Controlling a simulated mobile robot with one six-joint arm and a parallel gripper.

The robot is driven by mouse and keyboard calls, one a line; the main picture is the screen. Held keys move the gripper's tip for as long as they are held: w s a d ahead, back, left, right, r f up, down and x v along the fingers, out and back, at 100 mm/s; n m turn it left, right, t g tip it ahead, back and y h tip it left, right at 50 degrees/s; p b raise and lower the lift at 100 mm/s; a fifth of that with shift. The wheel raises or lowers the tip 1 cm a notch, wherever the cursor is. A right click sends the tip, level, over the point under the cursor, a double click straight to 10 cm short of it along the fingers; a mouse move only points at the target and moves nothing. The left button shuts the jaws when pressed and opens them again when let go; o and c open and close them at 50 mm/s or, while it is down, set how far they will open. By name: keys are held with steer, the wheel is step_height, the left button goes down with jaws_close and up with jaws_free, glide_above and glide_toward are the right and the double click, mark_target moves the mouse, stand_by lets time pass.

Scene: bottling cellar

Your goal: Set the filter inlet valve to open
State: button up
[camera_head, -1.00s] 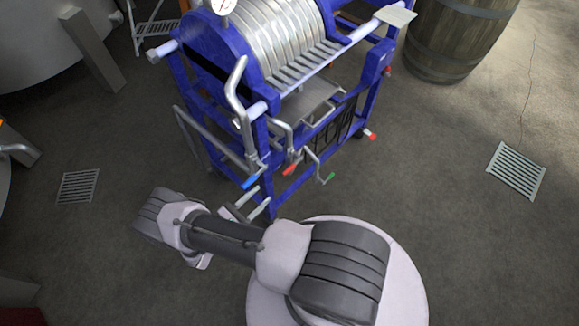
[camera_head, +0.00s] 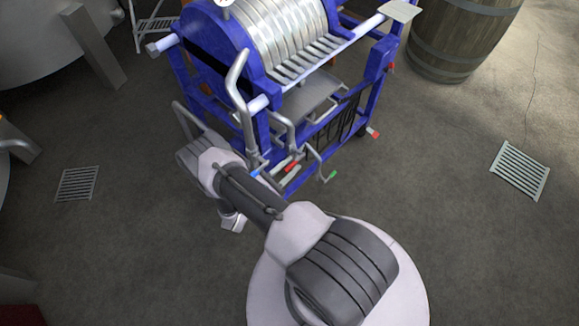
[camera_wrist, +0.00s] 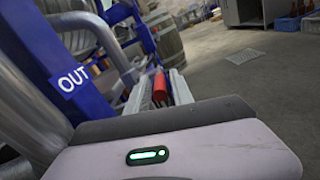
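The blue-framed plate filter (camera_head: 262,130) stands at the upper middle in the head view. Low on its near side are pipes with a blue handle (camera_head: 255,173), a red handle (camera_head: 291,165) and a green handle (camera_head: 332,175). No inlet label is readable; an OUT label (camera_wrist: 73,79) shows on a blue post in the wrist view. My gripper (camera_head: 284,180) is by the red handle. In the wrist view my gripper (camera_wrist: 161,92) has its fingers apart, with the red handle (camera_wrist: 160,86) appearing between or just beyond them. Contact cannot be told.
More red handles (camera_head: 372,133) sit on the filter's right side. A wooden barrel (camera_head: 462,38) stands at the upper right. A large tank (camera_head: 50,35) is at the upper left. Floor grates (camera_head: 520,170) lie on both sides. The floor to the right is clear.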

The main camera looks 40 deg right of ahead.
jaws_close()
stand_by(1.2)
